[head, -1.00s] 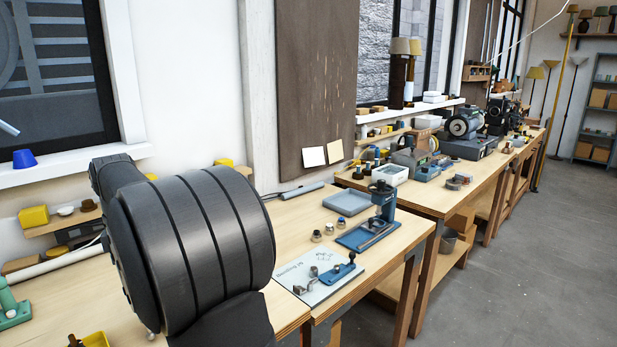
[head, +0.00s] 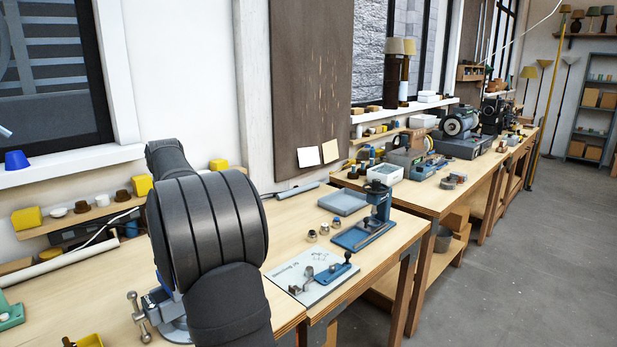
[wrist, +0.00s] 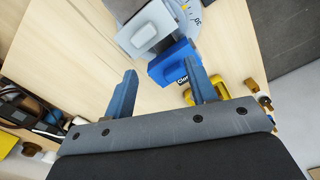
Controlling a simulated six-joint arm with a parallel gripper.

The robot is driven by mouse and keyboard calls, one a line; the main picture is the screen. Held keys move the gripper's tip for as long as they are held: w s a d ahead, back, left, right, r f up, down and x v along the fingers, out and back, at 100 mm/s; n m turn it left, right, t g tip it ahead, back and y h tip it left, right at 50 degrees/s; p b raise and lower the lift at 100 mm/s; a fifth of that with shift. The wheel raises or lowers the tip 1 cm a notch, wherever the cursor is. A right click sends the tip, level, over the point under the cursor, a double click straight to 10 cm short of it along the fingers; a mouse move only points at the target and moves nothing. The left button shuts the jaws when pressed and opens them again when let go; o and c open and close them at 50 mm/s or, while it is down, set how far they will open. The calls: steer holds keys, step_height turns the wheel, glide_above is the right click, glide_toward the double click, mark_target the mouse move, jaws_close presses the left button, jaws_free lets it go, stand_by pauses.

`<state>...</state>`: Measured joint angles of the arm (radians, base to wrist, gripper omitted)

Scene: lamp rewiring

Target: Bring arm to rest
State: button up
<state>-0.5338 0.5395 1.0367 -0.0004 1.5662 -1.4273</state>
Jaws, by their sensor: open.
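My gripper (wrist: 160,72) shows in the wrist view with its two blue fingers spread apart and nothing between them. Past the fingertips are a blue block with partly hidden lettering (wrist: 172,62) and a grey block-shaped part (wrist: 150,28). I cannot tell whether a finger touches the blue block. A yellow part (wrist: 234,90) lies beside the right finger. In the head view my own dark arm link stands over the near bench, and my gripper is out of sight there.
A metal vise (head: 150,312) stands on the bench beside my arm. A plate with a blue clamp (head: 318,272), a blue press stand (head: 370,228) and a grey tray (head: 343,202) lie to the right. The floor at right is clear.

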steer(key=shift+f, duration=2.15)
steer(key=o, duration=0.4)
steer(key=shift+s+a+r, duration=0.15)
steer(key=shift+a+r, duration=0.1)
steer(key=shift+r, duration=0.05)
steer(key=o, duration=0.7)
steer(key=s+a+r, duration=0.1)
steer(key=s+a+r+n, duration=0.1)
steer(key=a+r, duration=0.1)
steer(key=s+a+r+n, duration=0.1)
steer(key=r, duration=0.1)
steer(key=shift+a, duration=0.15)
steer(key=shift+c, duration=0.2)
steer(key=s+a+r+n, duration=0.3)
steer(key=s+a+r, duration=0.1)
steer(key=s+r, duration=0.15)
step_height(320, 180, down, 9)
steer(key=shift+w+f, duration=0.15)
step_height(320, 180, up, 10)
steer(key=shift+w+d, duration=0.15)
